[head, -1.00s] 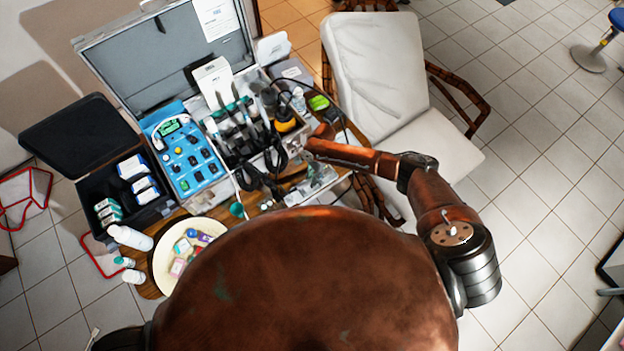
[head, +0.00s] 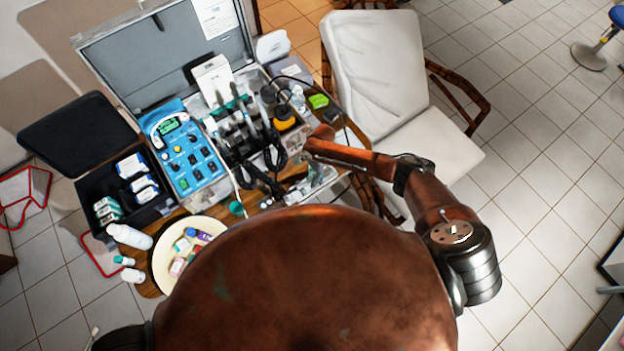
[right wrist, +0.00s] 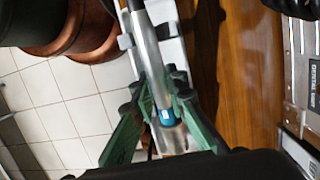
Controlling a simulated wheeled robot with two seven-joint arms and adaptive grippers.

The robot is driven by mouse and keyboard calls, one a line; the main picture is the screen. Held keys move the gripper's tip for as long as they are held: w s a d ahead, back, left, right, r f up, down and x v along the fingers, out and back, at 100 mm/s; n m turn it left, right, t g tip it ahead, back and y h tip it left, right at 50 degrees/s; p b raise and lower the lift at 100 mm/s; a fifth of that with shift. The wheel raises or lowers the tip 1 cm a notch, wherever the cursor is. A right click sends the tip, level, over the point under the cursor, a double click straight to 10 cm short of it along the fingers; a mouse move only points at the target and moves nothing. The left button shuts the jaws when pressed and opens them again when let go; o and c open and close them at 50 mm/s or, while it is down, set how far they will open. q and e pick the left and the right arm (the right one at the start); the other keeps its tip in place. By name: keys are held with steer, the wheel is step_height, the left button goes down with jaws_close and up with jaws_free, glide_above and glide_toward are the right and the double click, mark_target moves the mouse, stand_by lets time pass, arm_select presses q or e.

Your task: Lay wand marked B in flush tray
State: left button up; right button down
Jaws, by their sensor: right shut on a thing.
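In the right wrist view, my right gripper (right wrist: 160,108) has its green fingers shut on a silver wand (right wrist: 151,62) with a blue band (right wrist: 167,117). The wand runs lengthwise over a narrow white tray with notched supports (right wrist: 172,42); I cannot tell whether it touches the tray. No letter is readable on the wand. My left gripper is out of sight.
The open metal case (head: 170,55) holds a blue control panel (head: 187,160) and several upright handpieces. A cream plate (head: 163,262) with small coloured items and white bottles (head: 130,237) stand at left. A white chair (head: 385,80) stands behind the right arm.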

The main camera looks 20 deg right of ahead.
steer(key=c, duration=1.8)
jaws_free()
steer(key=shift+c, duration=0.2)
steer(key=p+v, duration=0.8)
steer(key=shift+f, duration=0.1)
